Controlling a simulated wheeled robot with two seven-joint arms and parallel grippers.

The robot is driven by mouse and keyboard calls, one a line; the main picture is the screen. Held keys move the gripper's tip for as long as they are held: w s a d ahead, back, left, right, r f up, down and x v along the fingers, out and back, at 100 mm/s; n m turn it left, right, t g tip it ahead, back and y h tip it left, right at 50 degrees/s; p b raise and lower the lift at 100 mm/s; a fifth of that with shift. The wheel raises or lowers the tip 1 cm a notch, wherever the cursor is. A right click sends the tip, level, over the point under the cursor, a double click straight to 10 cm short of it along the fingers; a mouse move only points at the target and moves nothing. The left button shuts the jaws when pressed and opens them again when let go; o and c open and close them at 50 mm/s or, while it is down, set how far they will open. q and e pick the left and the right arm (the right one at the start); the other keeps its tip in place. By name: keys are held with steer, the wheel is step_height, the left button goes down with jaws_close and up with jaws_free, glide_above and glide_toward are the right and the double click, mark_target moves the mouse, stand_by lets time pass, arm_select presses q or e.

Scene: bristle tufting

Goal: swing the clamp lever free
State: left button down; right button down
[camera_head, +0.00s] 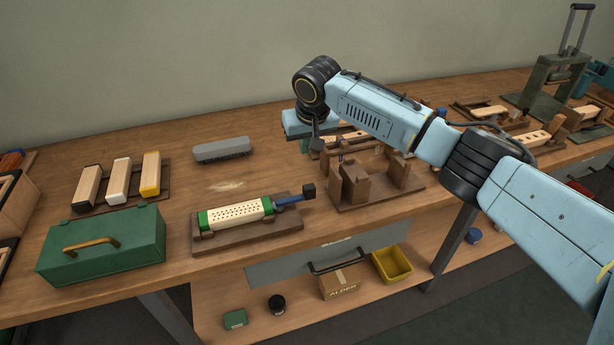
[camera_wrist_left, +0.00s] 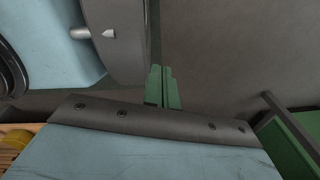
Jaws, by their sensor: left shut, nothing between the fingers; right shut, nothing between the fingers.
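A cream brush block (camera_head: 235,213) with rows of holes and green ends lies in a dark wooden fixture (camera_head: 262,240) near the bench's front edge. A blue clamp lever (camera_head: 288,200) with a black knob (camera_head: 308,190) sticks out at the block's right end. My right gripper (camera_head: 305,146) is shut and empty, behind and above the lever, clear of it; the wrist partly hides its fingers. My left gripper (camera_wrist_left: 160,88) shows only in the left wrist view, its green fingers shut together with nothing between them.
A green toolbox (camera_head: 105,247) stands left of the fixture. A wooden stand (camera_head: 375,195) with upright posts is close on the right. A grey brush (camera_head: 221,150) and several blocks lie behind. The bench between toolbox and grey brush is mostly clear.

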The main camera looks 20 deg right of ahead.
mark_target(293, 198)
steer(key=shift+f, duration=0.1)
